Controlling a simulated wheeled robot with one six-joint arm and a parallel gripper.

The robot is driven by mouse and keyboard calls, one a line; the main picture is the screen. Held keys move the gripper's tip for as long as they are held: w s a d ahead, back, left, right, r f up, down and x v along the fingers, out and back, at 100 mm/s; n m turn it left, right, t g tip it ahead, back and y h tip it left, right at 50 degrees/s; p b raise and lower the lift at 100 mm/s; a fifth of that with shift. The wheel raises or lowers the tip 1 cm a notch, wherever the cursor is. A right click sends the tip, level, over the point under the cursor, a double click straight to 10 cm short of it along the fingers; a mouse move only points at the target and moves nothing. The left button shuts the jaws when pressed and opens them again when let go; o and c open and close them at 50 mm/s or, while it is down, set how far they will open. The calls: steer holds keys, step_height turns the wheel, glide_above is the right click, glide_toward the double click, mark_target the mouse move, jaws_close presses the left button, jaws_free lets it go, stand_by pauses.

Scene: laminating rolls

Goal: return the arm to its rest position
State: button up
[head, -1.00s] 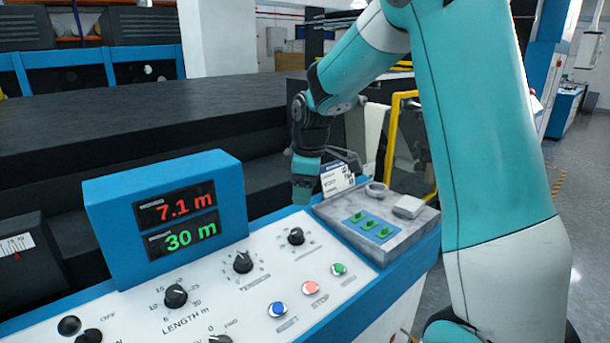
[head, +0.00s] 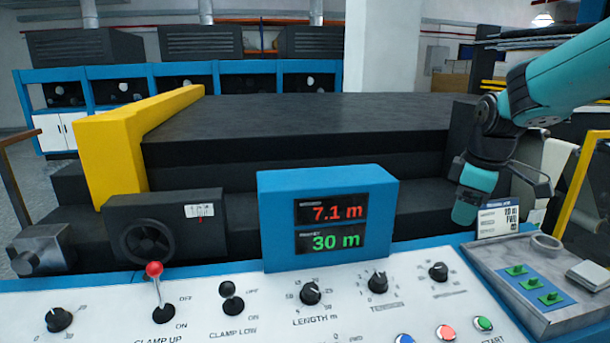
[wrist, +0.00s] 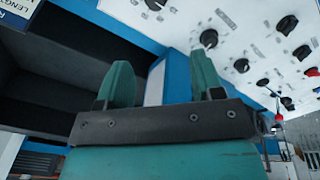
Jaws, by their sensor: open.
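My gripper (head: 468,207) hangs at the right of the head view, pointing down above the back edge of the control panel, left of a small white card. My teal arm comes in from the upper right. In the wrist view the two teal fingers (wrist: 163,85) stand apart with nothing between them. The gripper is open and empty.
The control panel (head: 200,310) carries knobs, switches and buttons. A display box (head: 327,218) reads 7.1 m and 30 m. The card (head: 498,220) stands by a grey tray (head: 500,275) with green pieces. A yellow guard (head: 110,160) and dark machine bed (head: 300,120) lie behind.

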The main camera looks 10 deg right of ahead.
steer(key=s+a+m+g+y, duration=0.2)
steer(key=s+a+y, duration=0.2)
steer(key=s+a, duration=1.9)
steer(key=shift+s+a+f, duration=0.25)
steer(key=shift+s+a, duration=0.15)
steer(key=shift+s, duration=0.5)
steer(key=shift+c, duration=0.4)
